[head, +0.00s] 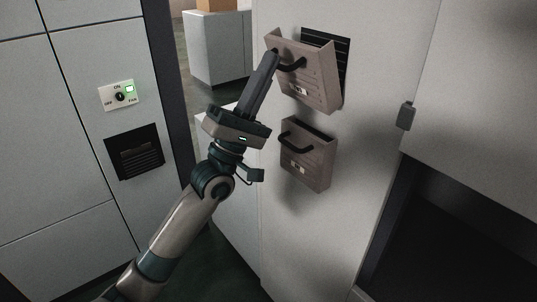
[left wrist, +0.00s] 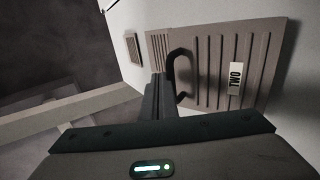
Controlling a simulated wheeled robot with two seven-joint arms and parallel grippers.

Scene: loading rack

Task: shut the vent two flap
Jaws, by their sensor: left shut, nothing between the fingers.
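The vent two flap (head: 312,82) is the upper brown flap on the pale panel. It is tilted open, with a dark slatted opening (head: 338,52) showing behind it. In the left wrist view the flap (left wrist: 215,65) fills the upper right, with its label reading TWO (left wrist: 235,77). Its black curved handle (head: 291,66) also shows there (left wrist: 177,72). My left gripper (head: 273,57) is shut and empty, its fingertips close beside the handle at the flap's left side. In the left wrist view the fingers (left wrist: 158,92) overlap the handle's edge; I cannot tell whether they touch. My right gripper is not in view.
A second brown flap (head: 308,167) with a black handle sits below, a dark gap along its top. A switch plate (head: 122,96) with a green light and a dark grille (head: 135,152) are on the left wall. A latch (head: 405,116) is at right.

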